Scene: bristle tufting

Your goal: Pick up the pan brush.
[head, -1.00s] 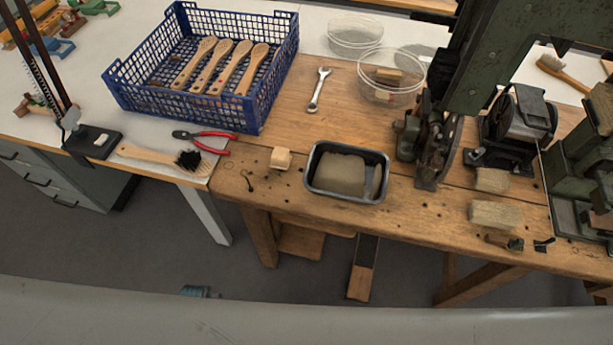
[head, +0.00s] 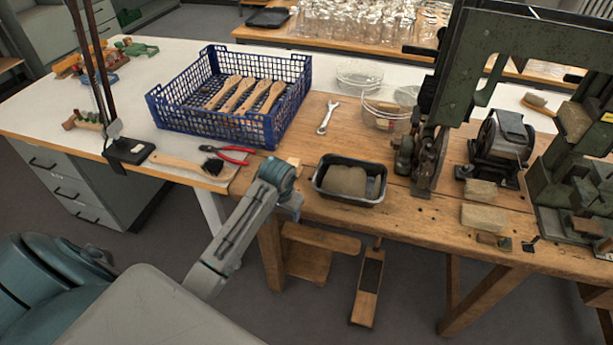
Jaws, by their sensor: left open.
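A wooden-handled brush with a black bristle tuft, which I take as the pan brush (head: 188,166), lies on the white table near its front edge. Its handle points left and its tuft lies right, close to red-handled pliers (head: 226,153). My left gripper (head: 287,192) is at the end of the raised arm, right of the brush and near the wooden bench's front edge. It is open and apart from the brush; its fingers are hard to make out. My right gripper is not in view.
A blue crate (head: 170,122) with several wooden brush handles stands behind the brush. A black stand base (head: 129,150) sits left of it. A black tray (head: 322,187), a wrench (head: 327,117) and clear bowls (head: 359,76) are on the bench. A green machine (head: 448,85) rises at right.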

